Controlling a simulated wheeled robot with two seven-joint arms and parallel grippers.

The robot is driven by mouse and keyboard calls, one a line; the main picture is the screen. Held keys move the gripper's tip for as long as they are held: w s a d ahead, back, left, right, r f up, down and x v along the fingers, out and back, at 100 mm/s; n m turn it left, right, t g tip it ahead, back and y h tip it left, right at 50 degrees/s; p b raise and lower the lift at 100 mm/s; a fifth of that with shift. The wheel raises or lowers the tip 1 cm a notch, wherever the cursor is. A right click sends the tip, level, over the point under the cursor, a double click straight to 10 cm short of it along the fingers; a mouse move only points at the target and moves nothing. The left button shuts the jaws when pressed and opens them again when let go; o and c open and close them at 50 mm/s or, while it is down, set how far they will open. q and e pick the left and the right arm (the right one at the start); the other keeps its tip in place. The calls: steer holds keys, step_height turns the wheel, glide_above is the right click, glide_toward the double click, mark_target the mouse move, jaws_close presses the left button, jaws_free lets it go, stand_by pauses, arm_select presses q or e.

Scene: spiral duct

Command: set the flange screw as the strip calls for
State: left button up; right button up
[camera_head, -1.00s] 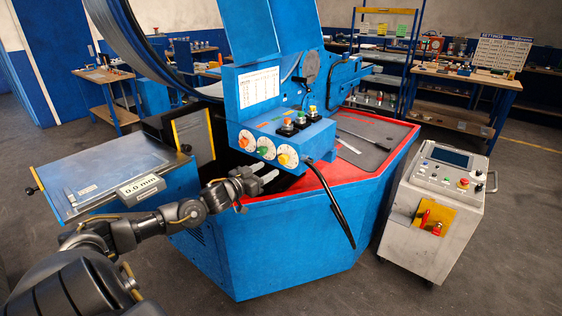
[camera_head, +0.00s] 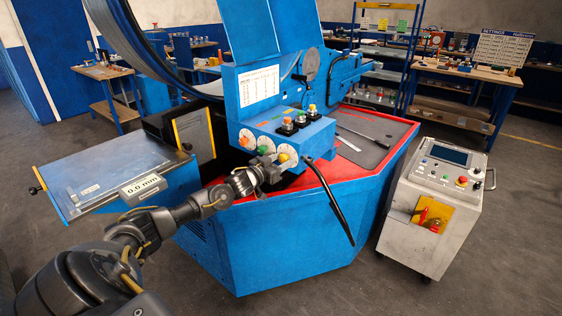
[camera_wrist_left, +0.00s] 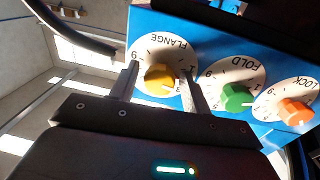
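The flange dial is the right one of three on the blue machine's front panel. Its yellow knob (camera_head: 283,157) shows in the head view, and the wrist view shows the knob (camera_wrist_left: 160,80) on a white face (camera_wrist_left: 152,53) marked FLANGE, with a 3 near its lower right edge. My left gripper (camera_head: 272,165) is at this knob. In the wrist view its two fingers (camera_wrist_left: 157,85) are apart, one on each side of the knob; contact cannot be told. A white plate reading 0.0 mm (camera_head: 140,186) is on the side table. My right gripper is not in view.
The green FOLD knob (camera_wrist_left: 236,97) and orange LOCK knob (camera_wrist_left: 296,111) sit close beside the flange dial. Several push buttons (camera_head: 300,119) are above. A white printed chart (camera_head: 259,86) is on the machine. A black handle (camera_head: 328,200) hangs right of the gripper. A grey control cart (camera_head: 437,210) stands at right.

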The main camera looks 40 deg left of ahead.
arm_select(q)
steer(key=c, duration=0.8)
steer(key=shift+m, duration=0.3)
